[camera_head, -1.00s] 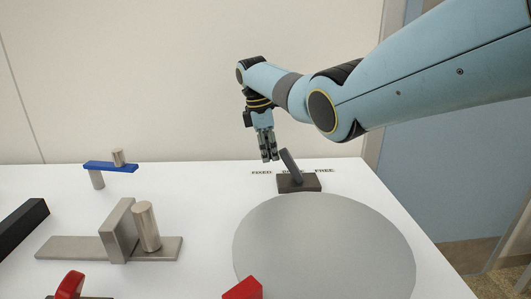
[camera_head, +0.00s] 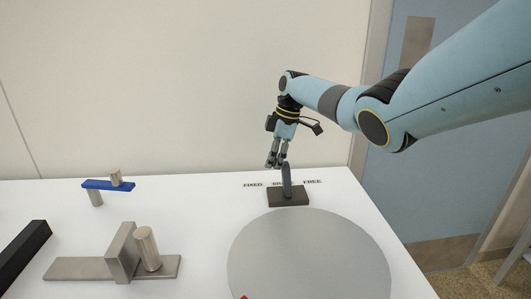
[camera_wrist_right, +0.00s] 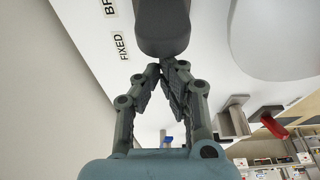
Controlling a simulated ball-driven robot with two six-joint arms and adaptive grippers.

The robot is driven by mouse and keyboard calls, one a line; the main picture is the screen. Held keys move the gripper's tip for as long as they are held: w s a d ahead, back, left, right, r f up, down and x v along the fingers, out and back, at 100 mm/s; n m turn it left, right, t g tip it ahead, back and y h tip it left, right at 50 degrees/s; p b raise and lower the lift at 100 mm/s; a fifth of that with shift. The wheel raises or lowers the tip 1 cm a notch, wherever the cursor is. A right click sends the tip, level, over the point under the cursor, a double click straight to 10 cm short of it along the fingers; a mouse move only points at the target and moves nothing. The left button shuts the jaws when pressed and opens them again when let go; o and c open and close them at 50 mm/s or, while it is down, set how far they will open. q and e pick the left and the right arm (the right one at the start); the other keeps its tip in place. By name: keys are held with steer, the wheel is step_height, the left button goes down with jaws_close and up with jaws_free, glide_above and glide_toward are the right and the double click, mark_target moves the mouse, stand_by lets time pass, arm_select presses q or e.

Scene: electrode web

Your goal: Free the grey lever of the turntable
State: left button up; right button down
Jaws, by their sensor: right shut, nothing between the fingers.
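The grey lever (camera_head: 287,180) stands nearly upright on its dark base block (camera_head: 289,199), behind the turntable's round grey disc (camera_head: 310,258). Behind it are the labels FIXED (camera_head: 252,185) on the left, a partly hidden one in the middle and FREE (camera_head: 312,182) on the right. My right gripper (camera_head: 277,165) is shut and empty, pointing down at the lever's left side, close to its top. In the right wrist view the closed fingertips (camera_wrist_right: 168,64) lie just below the dark lever (camera_wrist_right: 162,22); whether they touch cannot be told. My left gripper is not in view.
On the left stand a blue bar (camera_head: 108,185) on a metal post, a metal plate with an upright block (camera_head: 122,252) and a cylinder (camera_head: 147,248), and a black bar (camera_head: 24,250).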

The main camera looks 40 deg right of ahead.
steer(key=s+d+y, duration=0.1)
steer(key=s+d, duration=0.3)
steer(key=d, duration=0.1)
steer(key=shift+s+d+t, duration=0.15)
steer(key=shift+s+t, duration=0.1)
steer(key=shift+t, duration=0.15)
steer(key=shift+s+d, duration=0.2)
steer(key=shift+s, duration=0.05)
stand_by(0.3)
steer(key=w+a+r+p, duration=0.1)
steer(key=p, duration=0.1)
steer(key=w+a+r+p, duration=0.1)
steer(key=r, duration=0.1)
steer(key=shift+w+a+r+p, duration=0.1)
steer(key=shift+w+a+p, duration=0.05)
steer(key=shift+a+p, duration=0.25)
steer(key=s+d+r+b, duration=0.1)
steer(key=s+d+r, duration=0.3)
steer(key=d+r, duration=0.1)
steer(key=shift+d+r, duration=0.15)
steer(key=shift+r, duration=0.2)
steer(key=shift+s+f, duration=0.1)
steer(key=shift+s, duration=0.15)
